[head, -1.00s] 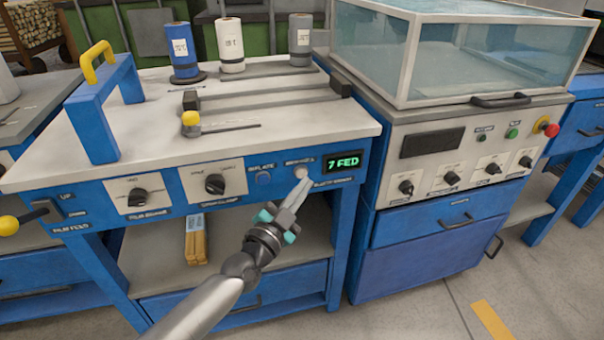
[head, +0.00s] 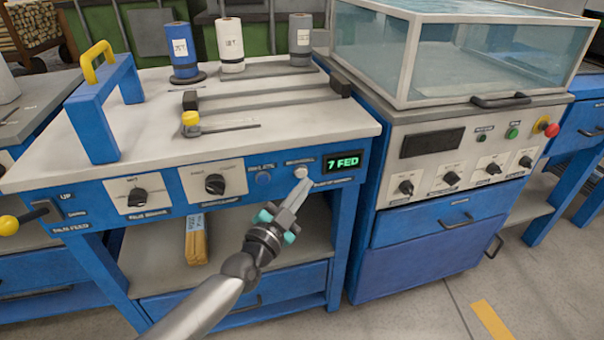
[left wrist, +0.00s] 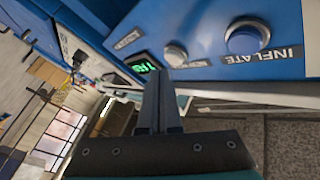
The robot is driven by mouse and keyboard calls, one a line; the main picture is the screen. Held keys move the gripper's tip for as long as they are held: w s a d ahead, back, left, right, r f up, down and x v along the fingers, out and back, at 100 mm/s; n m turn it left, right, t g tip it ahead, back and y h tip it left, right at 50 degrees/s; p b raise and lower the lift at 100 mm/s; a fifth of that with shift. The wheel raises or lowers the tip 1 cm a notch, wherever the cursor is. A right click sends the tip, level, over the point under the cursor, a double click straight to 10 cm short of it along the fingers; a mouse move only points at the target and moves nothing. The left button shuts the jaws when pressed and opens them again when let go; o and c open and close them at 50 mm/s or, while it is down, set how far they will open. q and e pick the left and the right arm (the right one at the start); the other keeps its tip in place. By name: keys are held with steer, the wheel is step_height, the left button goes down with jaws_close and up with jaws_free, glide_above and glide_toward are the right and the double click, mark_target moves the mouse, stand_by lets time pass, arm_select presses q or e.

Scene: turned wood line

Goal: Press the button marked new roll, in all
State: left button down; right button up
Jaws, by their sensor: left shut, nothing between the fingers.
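A white round button (head: 300,172) sits on the blue front panel, just left of the green display (head: 343,162) that reads 7 FED. The small lettering above it is too blurred to read for sure. The white button also shows in the left wrist view (left wrist: 175,54), beside a blue button marked INFLATE (left wrist: 243,38). My left gripper (head: 305,187) is shut and empty, its fingertips just below and in front of the white button. In the left wrist view the closed fingers (left wrist: 158,80) point at the panel near the white button; contact cannot be told. My right gripper is out of view.
Two knobs (head: 137,197) (head: 215,184) and a yellow-tipped lever (head: 10,225) are on the panel to the left. Upright rolls (head: 230,45) stand on the bench top. A machine with a clear cover (head: 465,50) stands at the right.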

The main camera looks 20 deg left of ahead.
arm_select(q)
steer(key=shift+w, duration=0.1)
steer(key=shift+w+a, duration=0.25)
steer(key=shift+w+a, duration=0.2)
steer(key=shift+w, duration=0.1)
stand_by(0.8)
steer(key=shift+s+d, duration=0.1)
steer(key=shift+s+d+p, duration=0.35)
steer(key=shift+s+p, duration=0.15)
steer(key=shift+s, duration=0.05)
